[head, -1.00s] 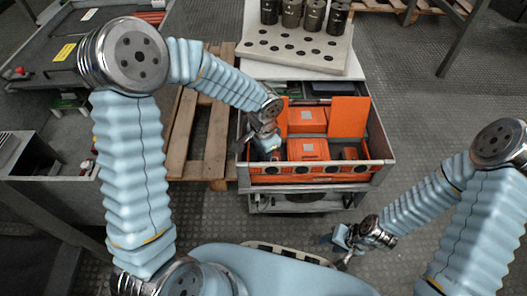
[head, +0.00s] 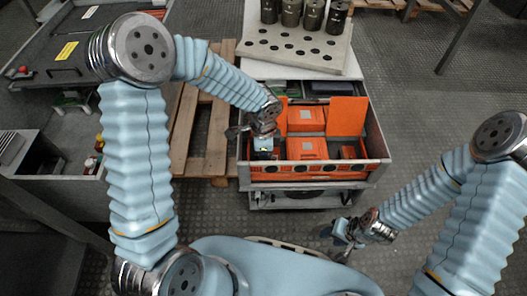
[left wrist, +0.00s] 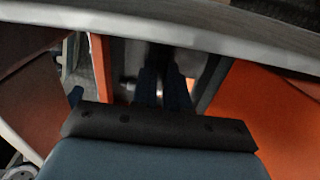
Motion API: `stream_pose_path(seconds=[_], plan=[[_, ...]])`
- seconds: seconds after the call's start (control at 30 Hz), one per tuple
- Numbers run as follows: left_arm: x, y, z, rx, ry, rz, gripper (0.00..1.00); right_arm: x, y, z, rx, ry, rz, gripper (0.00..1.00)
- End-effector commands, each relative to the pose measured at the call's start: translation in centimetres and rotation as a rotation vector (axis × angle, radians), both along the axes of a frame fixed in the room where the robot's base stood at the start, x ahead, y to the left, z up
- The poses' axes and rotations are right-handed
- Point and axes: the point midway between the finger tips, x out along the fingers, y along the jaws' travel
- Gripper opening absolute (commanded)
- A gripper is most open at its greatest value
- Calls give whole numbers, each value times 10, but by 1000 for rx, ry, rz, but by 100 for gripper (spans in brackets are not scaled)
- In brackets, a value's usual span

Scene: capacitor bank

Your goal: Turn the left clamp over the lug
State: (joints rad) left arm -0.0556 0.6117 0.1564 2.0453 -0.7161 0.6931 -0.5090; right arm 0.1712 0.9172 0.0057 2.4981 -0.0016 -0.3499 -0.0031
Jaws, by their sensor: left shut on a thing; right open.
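My left gripper (head: 262,150) reaches down into the left front of the open grey drawer (head: 316,176), beside the orange blocks. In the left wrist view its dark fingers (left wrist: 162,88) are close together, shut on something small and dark. I take this to be the left clamp, but the fingers and shadow hide nearly all of it. The lug cannot be made out in either view. My right gripper (head: 345,236) is open and empty, low over the floor in front of the drawer, apart from everything.
Orange blocks (head: 307,149) and an upright orange panel (head: 347,116) fill much of the drawer. The drawer wall (left wrist: 190,22) runs close by the left gripper. A plate with several metal cylinders (head: 291,14) stands behind. A wooden pallet (head: 203,120) lies left.

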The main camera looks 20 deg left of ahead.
Motion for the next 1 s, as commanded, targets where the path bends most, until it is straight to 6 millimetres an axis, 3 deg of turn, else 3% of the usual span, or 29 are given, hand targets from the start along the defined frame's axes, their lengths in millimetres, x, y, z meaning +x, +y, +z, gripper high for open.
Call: stream_pose_path(seconds=[0.37, 0.4, 0.47, 0.77, 0.87, 1.0], plan=[[1, 0, 1, 0, -3, -8, 0, 0, 0, 0, 0, 0, 0, 43], [1, 0, 1, 0, -3, -8, 17, 0, 0, 0, 0, 0, 0, 43], [1, -1, 1, 0, -3, -8, 24, 0, 0, 0, 0, 0, 0, 43], [0, 0, 2, 1, -2, -5, 24, 0, 0, 1, 0, 0, 0, 43], [1, 0, 12, 1, -2, -4, 24, 0, 0, 4, 0, -1, 0, 43], [1, 0, 42, -1, -5, -4, 24, 0, -1, 12, -2, -1, -2, 43]])
